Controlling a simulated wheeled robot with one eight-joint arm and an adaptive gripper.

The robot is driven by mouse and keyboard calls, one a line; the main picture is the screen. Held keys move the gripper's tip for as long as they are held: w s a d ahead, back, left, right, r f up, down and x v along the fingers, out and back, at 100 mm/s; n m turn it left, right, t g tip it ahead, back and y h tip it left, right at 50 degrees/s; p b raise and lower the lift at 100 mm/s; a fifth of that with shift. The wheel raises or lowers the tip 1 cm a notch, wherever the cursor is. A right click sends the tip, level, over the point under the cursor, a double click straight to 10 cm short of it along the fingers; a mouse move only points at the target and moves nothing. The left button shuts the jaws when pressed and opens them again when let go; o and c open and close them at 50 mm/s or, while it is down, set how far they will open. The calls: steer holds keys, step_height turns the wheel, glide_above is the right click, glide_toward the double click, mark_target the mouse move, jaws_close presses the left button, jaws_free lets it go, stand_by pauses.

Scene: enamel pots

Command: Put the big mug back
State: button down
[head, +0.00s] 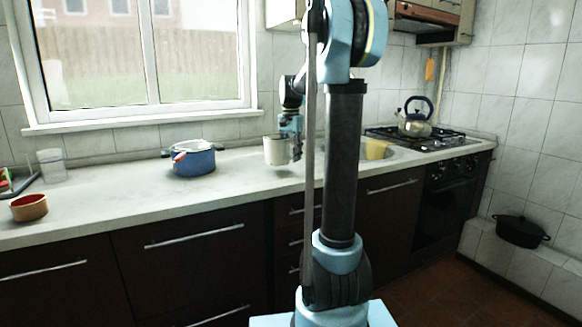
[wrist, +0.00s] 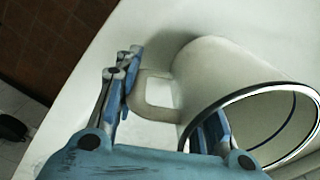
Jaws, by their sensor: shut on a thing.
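In the wrist view my gripper (wrist: 165,95) is shut on the mug, with one finger outside at the handle and the other showing within the mouth. The inner contact is partly hidden.
A blue pot (head: 193,162) stands left of the mug, with clear counter (head: 235,165) between. A brown bowl (head: 29,207) and a clear container (head: 52,165) are far left. A kettle (head: 415,120) sits on the stove.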

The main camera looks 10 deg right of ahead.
steer(key=shift+f, duration=2)
steer(key=c, duration=1)
jaws_free()
steer(key=shift+c, duration=0.2)
